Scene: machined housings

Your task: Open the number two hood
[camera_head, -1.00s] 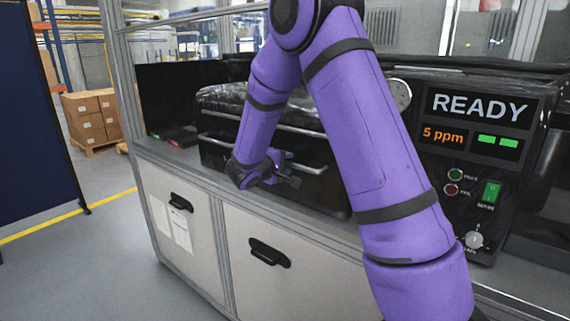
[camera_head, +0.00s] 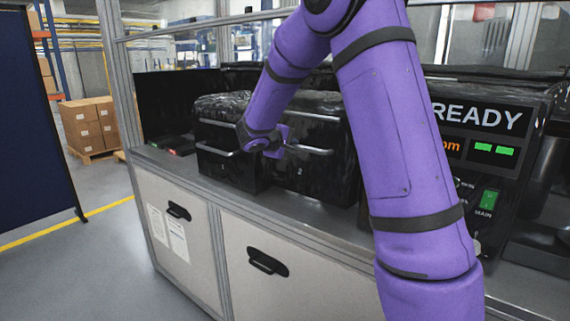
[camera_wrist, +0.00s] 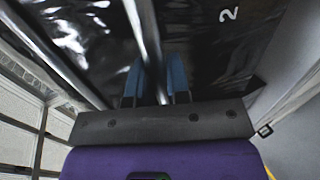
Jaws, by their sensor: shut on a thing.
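The number two hood (camera_head: 325,178) is a glossy black box front on the bench, with a small white 2 below its bar handle (camera_head: 319,151). The 2 also shows large in the wrist view, on the hood's dark face (camera_wrist: 205,60). My gripper (camera_head: 287,150) is at the left part of this handle. In the wrist view the blue fingertips of my gripper (camera_wrist: 156,84) stand on either side of the metal bar (camera_wrist: 149,45), shut on it. My wrist hides part of the hood's left side. I cannot tell whether the hood is slightly raised.
A similar black hood (camera_head: 222,168) with its own handle sits directly to the left. A black panel reading READY (camera_head: 480,116) stands at the right, partly behind my arm. The bench's front ledge (camera_head: 285,212) runs below the hoods, above pale cabinet doors.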

